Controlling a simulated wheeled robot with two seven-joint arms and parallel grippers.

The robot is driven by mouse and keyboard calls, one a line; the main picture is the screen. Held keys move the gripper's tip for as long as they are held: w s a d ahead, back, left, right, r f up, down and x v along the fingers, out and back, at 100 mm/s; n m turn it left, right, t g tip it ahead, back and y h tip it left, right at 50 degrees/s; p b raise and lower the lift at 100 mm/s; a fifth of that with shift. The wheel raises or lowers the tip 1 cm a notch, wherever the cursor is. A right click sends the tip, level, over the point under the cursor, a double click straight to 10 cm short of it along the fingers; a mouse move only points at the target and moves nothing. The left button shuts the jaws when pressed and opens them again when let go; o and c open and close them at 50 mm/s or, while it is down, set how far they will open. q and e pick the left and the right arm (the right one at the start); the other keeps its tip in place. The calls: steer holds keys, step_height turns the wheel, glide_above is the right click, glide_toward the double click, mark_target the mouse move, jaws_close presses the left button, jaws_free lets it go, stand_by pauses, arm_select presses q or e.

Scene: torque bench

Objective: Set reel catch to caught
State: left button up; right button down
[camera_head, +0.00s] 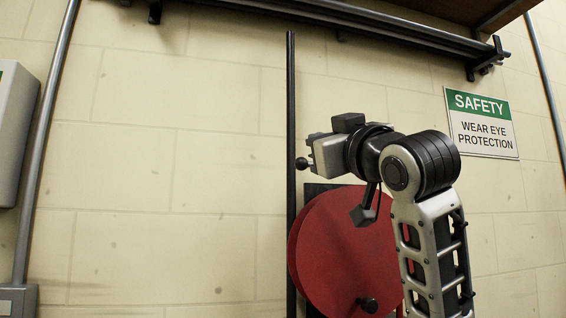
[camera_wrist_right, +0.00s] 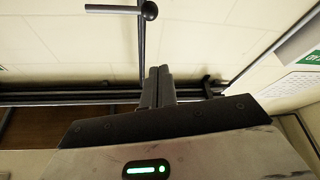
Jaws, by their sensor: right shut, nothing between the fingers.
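A red reel (camera_head: 335,250) is mounted low on the wall, partly hidden behind my right arm, with a dark knob (camera_head: 368,304) near its lower edge. A black ball knob (camera_head: 301,163) shows above the reel, beside a dark vertical post. In the right wrist view the ball (camera_wrist_right: 149,11) ends a short horizontal rod (camera_wrist_right: 112,8); this may be the reel catch, but I cannot tell its setting. My right gripper (camera_head: 311,158) is close to the ball in the head view. In the wrist view its fingers (camera_wrist_right: 158,70) are shut and empty, apart from the ball. My left gripper is out of view.
The dark vertical post (camera_head: 291,120) runs up the wall beside the reel. A dark rail (camera_head: 370,22) crosses overhead. A safety sign (camera_head: 481,125) hangs at right, and a grey box (camera_head: 15,130) at far left. The wall between box and post is clear.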

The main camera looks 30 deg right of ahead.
steer(key=a+r+p+x, duration=0.1)
steer(key=p+x, duration=0.4)
steer(key=x, duration=0.5)
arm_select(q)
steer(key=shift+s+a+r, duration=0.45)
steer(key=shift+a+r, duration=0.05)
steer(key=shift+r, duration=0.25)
arm_select(e)
steer(key=f, duration=0.1)
steer(key=d+f, duration=0.1)
steer(key=f, duration=0.1)
steer(key=d+f, duration=0.1)
steer(key=shift+d+f, duration=0.2)
arm_select(q)
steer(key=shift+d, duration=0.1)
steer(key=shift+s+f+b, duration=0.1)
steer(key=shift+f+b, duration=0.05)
steer(key=shift+b, duration=0.15)
arm_select(e)
steer(key=shift+d+f, duration=0.1)
